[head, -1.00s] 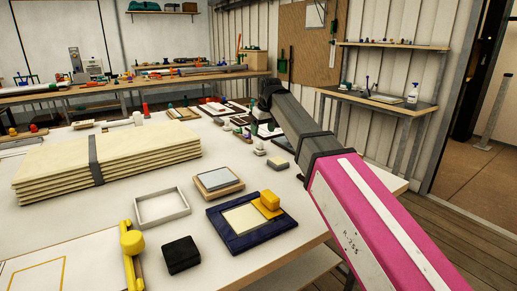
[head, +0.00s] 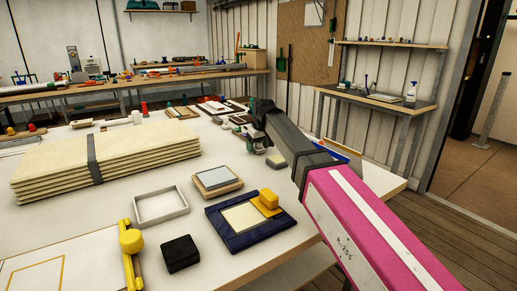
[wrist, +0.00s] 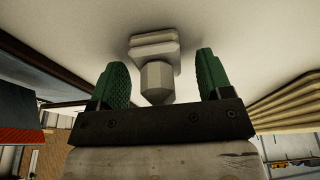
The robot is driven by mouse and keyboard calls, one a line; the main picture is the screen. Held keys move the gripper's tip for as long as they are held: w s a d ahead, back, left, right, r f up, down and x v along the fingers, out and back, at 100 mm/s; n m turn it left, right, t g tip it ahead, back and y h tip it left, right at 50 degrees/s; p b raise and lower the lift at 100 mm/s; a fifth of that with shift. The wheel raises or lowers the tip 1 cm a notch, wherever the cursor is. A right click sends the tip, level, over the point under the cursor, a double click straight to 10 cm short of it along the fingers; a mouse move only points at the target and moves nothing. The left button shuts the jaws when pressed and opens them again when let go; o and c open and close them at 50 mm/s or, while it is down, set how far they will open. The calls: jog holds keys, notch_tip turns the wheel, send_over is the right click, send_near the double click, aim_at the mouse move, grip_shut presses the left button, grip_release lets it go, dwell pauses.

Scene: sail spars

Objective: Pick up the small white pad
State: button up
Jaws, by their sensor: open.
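A small white pad (wrist: 153,46) with a faceted knob stands on the white table in the wrist view. My gripper (wrist: 163,80) is open, with its green fingers on either side of the knob. Gaps show between the fingers and the knob, and the square base lies beyond them. In the head view my gripper (head: 256,146) is low over the table's far right part. It covers most of the spot where the pad stands.
A grey block (head: 277,162) lies close to my gripper. A navy tray (head: 238,239) with a yellow block (head: 265,203), a white frame (head: 161,206) and a black block (head: 181,254) are nearer. Stacked boards (head: 110,165) fill the left. Several small items lie at the table's far side.

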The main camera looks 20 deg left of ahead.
jog(key=c, duration=1)
jog(key=shift+r, duration=0.1)
jog(key=shift+r, duration=0.5)
jog(key=r, duration=0.2)
jog(key=a+r, duration=0.1)
jog(key=shift+s+r, duration=0.35)
jog(key=shift+s+a+r, duration=1)
jog(key=shift+s+a, duration=0.05)
jog(key=shift+a, duration=0.3)
jog(key=shift+s+a+r, duration=1.05)
jog(key=shift+s+a, duration=0.05)
jog(key=shift+a, duration=0.3)
jog(key=shift+s+a+r, duration=1)
jog(key=shift+s+a, duration=0.05)
jog(key=shift+a, duration=0.3)
jog(key=shift+o, duration=0.4)
